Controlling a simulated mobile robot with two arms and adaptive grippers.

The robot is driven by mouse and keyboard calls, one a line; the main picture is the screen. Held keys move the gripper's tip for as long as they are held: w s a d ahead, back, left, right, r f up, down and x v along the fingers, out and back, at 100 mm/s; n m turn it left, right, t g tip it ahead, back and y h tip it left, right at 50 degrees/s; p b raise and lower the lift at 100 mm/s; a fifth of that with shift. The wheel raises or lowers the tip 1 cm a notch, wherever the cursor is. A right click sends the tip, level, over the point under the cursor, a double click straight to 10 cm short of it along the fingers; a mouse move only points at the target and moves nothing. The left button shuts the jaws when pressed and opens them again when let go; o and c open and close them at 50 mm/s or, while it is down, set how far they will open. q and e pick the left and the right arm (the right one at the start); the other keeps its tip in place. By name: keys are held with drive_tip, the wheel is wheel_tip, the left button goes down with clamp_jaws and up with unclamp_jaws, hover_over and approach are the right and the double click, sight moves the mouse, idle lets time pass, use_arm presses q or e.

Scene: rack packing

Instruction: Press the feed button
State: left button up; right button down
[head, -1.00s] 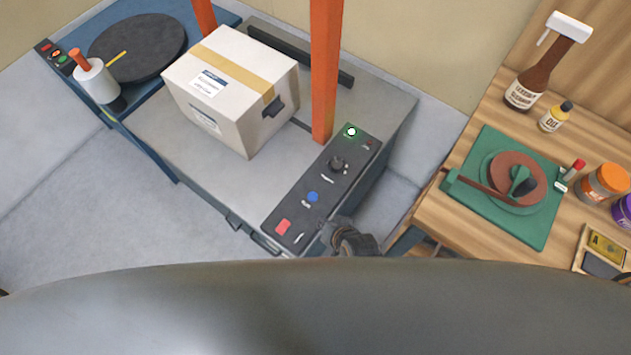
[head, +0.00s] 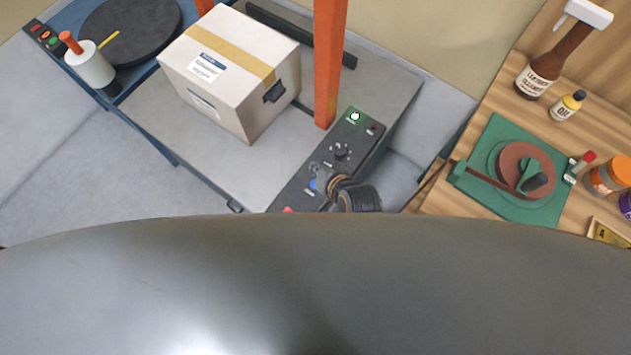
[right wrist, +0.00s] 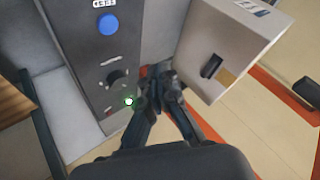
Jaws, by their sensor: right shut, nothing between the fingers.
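The dark control panel (head: 300,192) on the grey machine carries a round blue button (head: 313,185), a black knob (head: 341,151) and a lit green lamp (head: 354,117). The blue button shows whole in the right wrist view (right wrist: 108,24); its label is too small to read surely. Contact cannot be told. My left gripper is out of view.
A taped carton (head: 225,80) sits on the machine top, left of an orange post (head: 330,65). A dark turntable (head: 125,38) stands at far left. A wooden bench (head: 480,200) with bottles and a green mat is at right.

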wheel_tip(320, 180, down, 6)
drive_tip(key=b, duration=0.6)
drive_tip(key=shift+f, duration=0.1)
wheel_tip(320, 180, down, 2)
drive_tip(key=shift+f+b, duration=0.1)
drive_tip(key=shift+b, duration=0.75)
drive_tip(key=shift+f, duration=0.1)
drive_tip(key=shift+f, duration=0.2)
drive_tip(key=shift+f, duration=0.2)
